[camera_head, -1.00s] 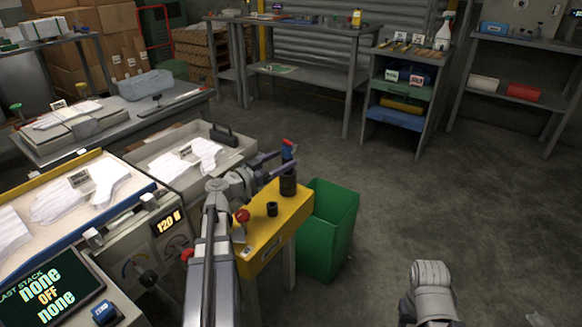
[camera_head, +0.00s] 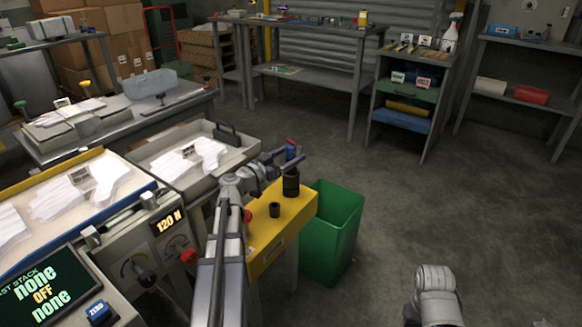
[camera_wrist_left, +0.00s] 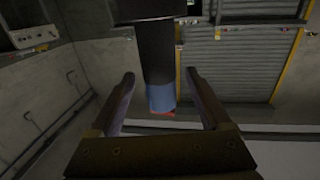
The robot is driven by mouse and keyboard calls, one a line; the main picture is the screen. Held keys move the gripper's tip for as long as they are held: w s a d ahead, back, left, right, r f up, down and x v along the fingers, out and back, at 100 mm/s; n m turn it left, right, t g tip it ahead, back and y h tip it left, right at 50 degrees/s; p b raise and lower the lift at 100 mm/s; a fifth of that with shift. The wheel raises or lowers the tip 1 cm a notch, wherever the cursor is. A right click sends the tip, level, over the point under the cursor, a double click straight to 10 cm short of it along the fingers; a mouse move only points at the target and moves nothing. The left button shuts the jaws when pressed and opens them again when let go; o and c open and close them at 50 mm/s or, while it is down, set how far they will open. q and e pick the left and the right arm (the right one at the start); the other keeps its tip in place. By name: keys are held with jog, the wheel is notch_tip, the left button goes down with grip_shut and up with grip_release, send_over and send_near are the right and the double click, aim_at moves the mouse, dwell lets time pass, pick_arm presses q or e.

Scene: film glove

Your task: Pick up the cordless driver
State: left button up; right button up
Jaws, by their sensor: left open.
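The cordless driver (camera_head: 291,150) stands upright on the yellow stand (camera_head: 262,262), with a blue and red top and a black body. In the left wrist view the driver (camera_wrist_left: 160,97) appears inverted, its dark shaft and blue and red end between the two fingers. My left gripper (camera_head: 284,163) is open around the driver, with a gap visible on both sides. The left gripper also shows in the wrist view (camera_wrist_left: 162,88). A black cylinder (camera_head: 291,184) at the driver's foot looks like its lower part or a holder. Only a link of my right arm shows, at lower right.
A short black cup-like piece (camera_head: 274,210) is on the stand beside the driver. A green bin (camera_head: 335,235) stands just right of it. A grey tray (camera_head: 165,170) with white gloves and the control panel (camera_head: 40,288) lie left. Floor at right is clear.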

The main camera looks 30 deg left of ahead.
pick_arm(q)
jog(key=x, duration=0.3)
jog(key=shift+w+d+f, duration=0.1)
jog(key=shift+w+f, duration=0.15)
jog(key=shift+w, duration=0.15)
jog(key=shift+c, duration=0.2)
grip_shut()
